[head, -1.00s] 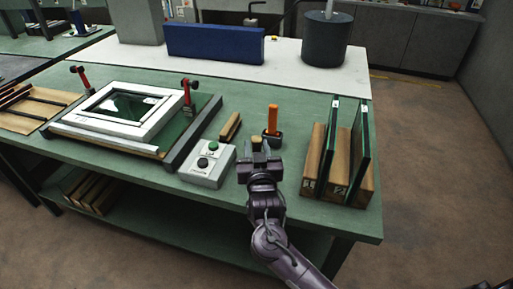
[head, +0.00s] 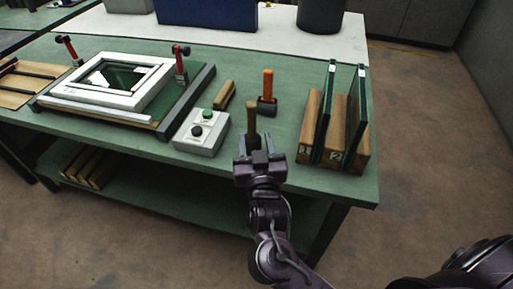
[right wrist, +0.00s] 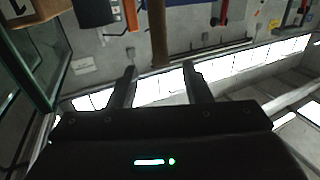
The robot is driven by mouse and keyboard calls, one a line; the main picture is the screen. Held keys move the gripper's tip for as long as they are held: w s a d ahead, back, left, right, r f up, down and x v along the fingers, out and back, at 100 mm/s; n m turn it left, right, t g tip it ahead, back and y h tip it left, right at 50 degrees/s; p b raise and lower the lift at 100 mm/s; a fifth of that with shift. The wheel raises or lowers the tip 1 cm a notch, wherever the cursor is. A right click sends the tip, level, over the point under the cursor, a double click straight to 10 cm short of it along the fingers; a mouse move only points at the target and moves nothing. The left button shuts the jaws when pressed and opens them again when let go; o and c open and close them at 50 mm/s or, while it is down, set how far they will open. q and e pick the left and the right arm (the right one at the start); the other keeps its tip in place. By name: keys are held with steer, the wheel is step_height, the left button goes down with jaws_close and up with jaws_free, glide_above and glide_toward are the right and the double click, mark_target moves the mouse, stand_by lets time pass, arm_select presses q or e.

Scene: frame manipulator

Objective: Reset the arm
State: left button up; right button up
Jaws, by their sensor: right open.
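My left gripper is not in view.
The green bench (head: 285,75) holds a white frame (head: 102,80) in a fixture, a grey button box (head: 201,133), an orange-handled tool (head: 267,88), a wooden block (head: 225,96) and glass panels in a numbered wooden rack (head: 337,130). Floor is open at right.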

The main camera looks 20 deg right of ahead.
steer(key=shift+v, duration=0.8)
